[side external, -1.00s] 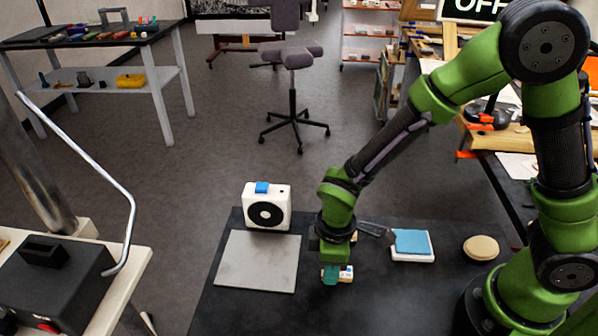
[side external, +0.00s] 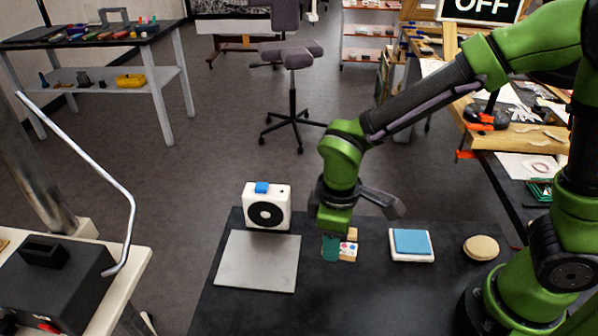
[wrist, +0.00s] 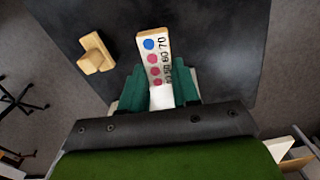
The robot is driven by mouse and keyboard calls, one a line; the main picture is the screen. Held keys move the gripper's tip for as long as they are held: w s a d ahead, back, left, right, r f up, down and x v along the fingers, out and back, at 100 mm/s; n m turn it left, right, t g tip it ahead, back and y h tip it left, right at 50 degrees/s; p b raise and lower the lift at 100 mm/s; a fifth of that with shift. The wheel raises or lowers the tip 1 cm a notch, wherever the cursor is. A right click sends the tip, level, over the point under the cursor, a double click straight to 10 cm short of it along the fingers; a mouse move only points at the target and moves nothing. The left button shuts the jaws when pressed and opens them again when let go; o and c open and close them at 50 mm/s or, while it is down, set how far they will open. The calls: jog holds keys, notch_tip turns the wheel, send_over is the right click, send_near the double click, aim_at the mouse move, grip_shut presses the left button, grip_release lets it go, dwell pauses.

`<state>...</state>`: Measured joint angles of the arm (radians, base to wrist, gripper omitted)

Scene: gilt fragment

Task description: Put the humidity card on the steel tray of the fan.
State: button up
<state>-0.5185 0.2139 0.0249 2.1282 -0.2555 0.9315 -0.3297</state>
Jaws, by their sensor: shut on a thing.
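The humidity card (wrist: 153,58) is a pale strip with a blue dot, several pink-red dots and printed numbers. My gripper (wrist: 160,98) is shut on its near end, the green fingers on either side, and the far end sticks out ahead. In the side external view the card (side external: 348,251) shows beside my gripper (side external: 331,248), seemingly above the dark table. The steel tray (side external: 257,263) is a flat grey plate to the left of my gripper, bare on top. The white fan (side external: 281,217) with a round black grille stands at the tray's far edge.
A wooden block (wrist: 95,53) lies close to the card. To the right on the dark table (side external: 390,295) are a white box with a blue top (side external: 411,242) and a round beige disc (side external: 481,248). The table between gripper and tray is clear.

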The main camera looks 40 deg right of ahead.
jog(key=shift+s+a+f+m, duration=0.15)
jog(key=shift+a+f+m, duration=0.05)
jog(key=shift+f+m, duration=0.8)
jog(key=shift+a+f, duration=0.15)
jog(key=shift+f, duration=0.05)
send_over(254, 257)
jog(key=shift+s+f+m, duration=0.1)
jog(key=shift+f+m, duration=0.2)
jog(key=shift+f, duration=2.25)
jog(key=shift+f, duration=0.1)
jog(key=o, duration=1)
